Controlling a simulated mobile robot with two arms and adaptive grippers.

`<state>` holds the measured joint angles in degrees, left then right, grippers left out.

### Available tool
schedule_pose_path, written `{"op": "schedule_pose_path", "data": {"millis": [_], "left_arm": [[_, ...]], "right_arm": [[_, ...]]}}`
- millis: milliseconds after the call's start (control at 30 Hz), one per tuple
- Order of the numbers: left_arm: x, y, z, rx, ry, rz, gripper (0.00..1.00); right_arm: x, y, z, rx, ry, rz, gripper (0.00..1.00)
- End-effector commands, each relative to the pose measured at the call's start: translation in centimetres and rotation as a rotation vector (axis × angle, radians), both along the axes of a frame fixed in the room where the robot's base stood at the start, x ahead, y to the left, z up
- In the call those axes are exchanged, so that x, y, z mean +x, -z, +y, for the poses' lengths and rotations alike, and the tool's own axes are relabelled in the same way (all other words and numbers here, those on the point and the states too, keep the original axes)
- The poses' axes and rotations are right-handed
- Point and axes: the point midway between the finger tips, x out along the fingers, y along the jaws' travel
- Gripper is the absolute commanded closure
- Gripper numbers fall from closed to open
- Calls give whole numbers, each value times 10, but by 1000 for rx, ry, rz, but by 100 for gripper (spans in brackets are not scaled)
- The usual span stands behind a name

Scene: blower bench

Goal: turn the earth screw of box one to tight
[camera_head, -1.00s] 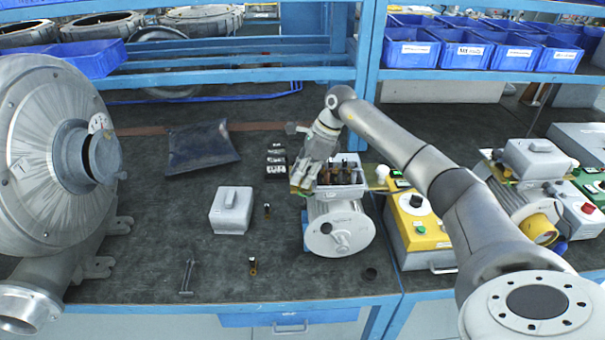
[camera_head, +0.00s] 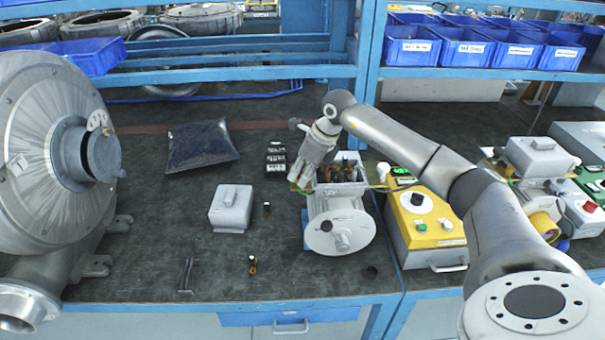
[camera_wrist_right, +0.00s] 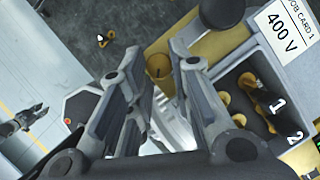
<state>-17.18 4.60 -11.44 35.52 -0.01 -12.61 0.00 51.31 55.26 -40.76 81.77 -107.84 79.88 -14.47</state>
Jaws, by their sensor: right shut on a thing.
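Box one is the open grey terminal box (camera_head: 345,187) on top of the motor (camera_head: 342,232) in the head view. In the right wrist view its side carries a job card 1 label (camera_wrist_right: 284,27) and shows brass terminals numbered 1 and 2. My right gripper (camera_head: 299,184) is at the box's left side, pointing down. In the wrist view its jaws (camera_wrist_right: 157,58) are closed on the brass earth screw (camera_wrist_right: 158,67), whose round head shows between the tips. The slot angle is too small to read. A dark jaw-like shape at the wrist view's left edge may be my left gripper (camera_wrist_right: 24,121).
A grey cover (camera_head: 231,209) and small brass-ended parts lie on the mat left of the motor. A yellow test unit (camera_head: 425,225) stands close on the right. A large blower (camera_head: 40,160) fills the left. The mat's front left is mostly clear.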

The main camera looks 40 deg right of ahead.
Motion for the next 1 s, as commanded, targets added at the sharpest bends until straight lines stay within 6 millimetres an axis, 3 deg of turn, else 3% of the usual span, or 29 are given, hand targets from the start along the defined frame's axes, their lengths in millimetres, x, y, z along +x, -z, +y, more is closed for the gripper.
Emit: {"op": "schedule_pose_path", "data": {"millis": [1000], "left_arm": [[0, 43, 0, -1, 1, 0, 67]], "right_arm": [[1, 0, 12, 2, 967, -6, 100]]}}
